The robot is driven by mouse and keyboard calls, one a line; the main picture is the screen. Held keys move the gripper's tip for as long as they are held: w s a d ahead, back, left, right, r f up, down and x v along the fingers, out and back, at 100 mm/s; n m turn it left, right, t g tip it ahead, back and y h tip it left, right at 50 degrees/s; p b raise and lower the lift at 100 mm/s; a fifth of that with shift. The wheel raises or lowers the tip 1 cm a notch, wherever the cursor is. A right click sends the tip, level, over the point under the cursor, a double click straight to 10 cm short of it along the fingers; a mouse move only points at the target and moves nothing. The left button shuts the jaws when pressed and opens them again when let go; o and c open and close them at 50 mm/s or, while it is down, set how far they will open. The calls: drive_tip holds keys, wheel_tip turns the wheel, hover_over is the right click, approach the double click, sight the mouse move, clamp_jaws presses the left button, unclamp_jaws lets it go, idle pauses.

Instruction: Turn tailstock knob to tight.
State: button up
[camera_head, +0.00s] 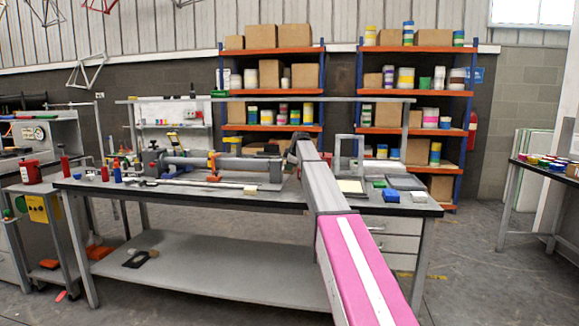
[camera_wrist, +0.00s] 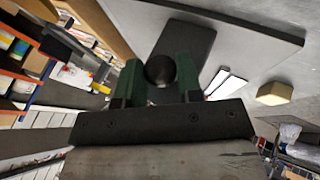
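The tailstock knob (camera_wrist: 160,70) is a round black ball in the wrist view. It fills the gap between the two green fingers of my gripper (camera_wrist: 160,78), which look shut on it, one on each side. A dark, flat-faced block (camera_wrist: 188,42) shows behind the knob. In the head view, the grey tailstock (camera_head: 276,172) stands at the right end of a long fixture on the workbench. My arm reaches over the bench to that end. The arm hides my fingers and the knob there. I cannot read the knob's turned position.
A yellowish block (camera_wrist: 274,93) lies on the bench top. Shelves with boxes and cans (camera_head: 270,95) stand behind.

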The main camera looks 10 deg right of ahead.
idle(0.3)
drive_tip(key=shift+w+r+g+y, duration=0.15)
drive_tip(key=shift+w+g+y, duration=0.15)
drive_tip(key=shift+g, duration=0.7)
drive_tip(key=shift+w+d+m+g+y, duration=0.15)
drive_tip(key=shift+m+g+y, duration=0.25)
drive_tip(key=shift+g, duration=0.8)
drive_tip(key=g, duration=0.2)
drive_tip(key=m+g+y, duration=0.1)
drive_tip(key=g, duration=0.1)
drive_tip(key=shift+w+g+y, duration=0.1)
drive_tip(key=shift+g+y, duration=0.2)
drive_tip(key=shift+g, duration=0.1)
drive_tip(key=o, duration=0.9)
